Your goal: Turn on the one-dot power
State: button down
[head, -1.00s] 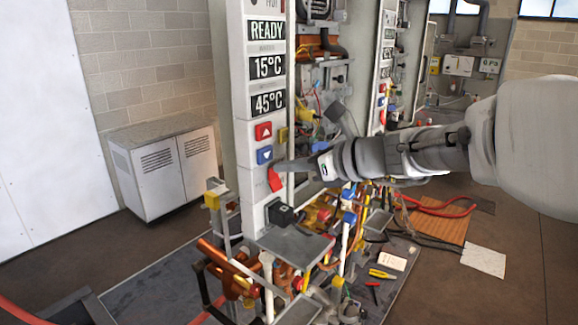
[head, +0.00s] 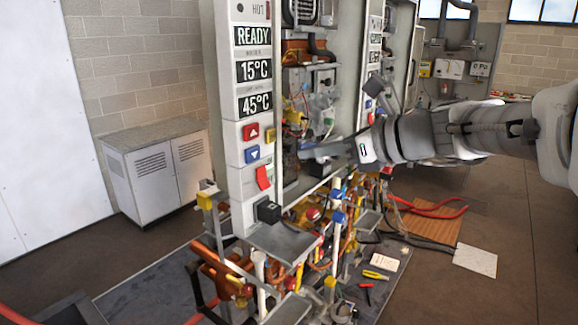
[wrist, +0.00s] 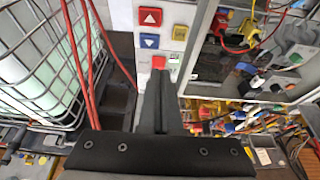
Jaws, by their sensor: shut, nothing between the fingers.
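The near white heater panel (head: 238,120) reads READY, 15°C and 45°C. Below its red up button (head: 250,132) and blue down button (head: 252,154) is a red rocker power switch (head: 264,177). No one-dot mark is readable beside it. The switch also shows in the wrist view (wrist: 159,62), just past the fingertips. My gripper (head: 303,153) is shut and empty, to the right of the switch and apart from it in the head view. In the wrist view its closed fingers (wrist: 158,73) point at the switch and hide the area below it.
A second heater panel (head: 374,60) stands behind to the right. Pipes and valves (head: 235,285) crowd below the near panel, with a black box (head: 267,211) under the switch. A white cabinet (head: 155,170) stands at the left. The wrist view shows a caged tank (wrist: 45,65) and red hoses.

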jog(key=shift+s+d+r, duration=0.65)
jog(key=shift+d+r, duration=0.15)
jog(key=shift+r, duration=0.2)
jog(key=s+d+f+n+g+h+b, duration=0.1)
jog(key=s+d+f+n+h, duration=0.2)
jog(key=s+f+n, duration=0.7)
jog(key=s+d+f+n+g+h+b, duration=0.1)
jog(key=s+d+f+n+h, duration=0.3)
jog(key=n, duration=1.1)
jog(key=shift+s+f+n+g+h+b, duration=0.35)
jog(key=shift+s+f+h, duration=1.55)
jog(key=shift+s+f, duration=1.35)
jog(key=shift+s+d+r, duration=0.1)
jog(key=shift+s+r, duration=0.05)
